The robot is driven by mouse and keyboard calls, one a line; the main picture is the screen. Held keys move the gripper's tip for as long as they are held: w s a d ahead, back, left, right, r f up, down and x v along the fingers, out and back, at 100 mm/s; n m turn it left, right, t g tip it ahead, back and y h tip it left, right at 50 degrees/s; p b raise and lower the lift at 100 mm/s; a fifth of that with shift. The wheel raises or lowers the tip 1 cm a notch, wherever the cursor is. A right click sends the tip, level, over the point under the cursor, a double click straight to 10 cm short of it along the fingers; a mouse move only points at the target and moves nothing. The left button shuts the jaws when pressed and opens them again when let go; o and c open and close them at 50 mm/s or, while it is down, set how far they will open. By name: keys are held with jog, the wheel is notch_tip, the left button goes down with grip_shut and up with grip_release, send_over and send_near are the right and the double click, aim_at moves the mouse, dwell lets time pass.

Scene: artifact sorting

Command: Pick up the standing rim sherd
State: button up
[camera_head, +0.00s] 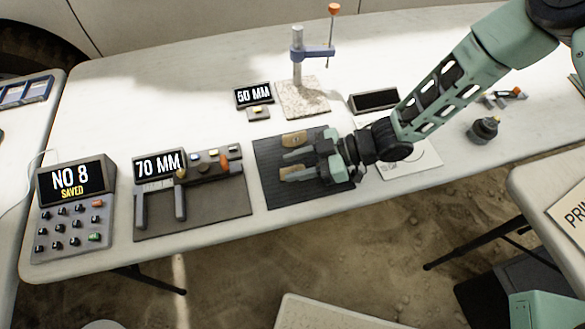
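My gripper (291,164) reaches in from the right, low over a dark ribbed mat (266,178) on the table. Its two grey fingers point left with a gap between them, so it looks open. A small tan sherd (288,171) shows right at the lower finger, partly hidden by it. I cannot tell whether they touch or whether this piece stands upright. Another tan sherd (295,138) is on the mat just beyond the upper finger.
Left of the mat is a measuring gauge with a 70 MM display (159,165), then a keypad reading NO 8 SAVED (70,181). Behind stand a 50 MM display (254,95) and a post stand (298,60). A white sheet (420,160) and dark pot (484,130) are right.

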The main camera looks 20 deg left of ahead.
jog(key=shift+a, duration=0.1)
jog(key=shift+c, duration=0.3)
grip_shut()
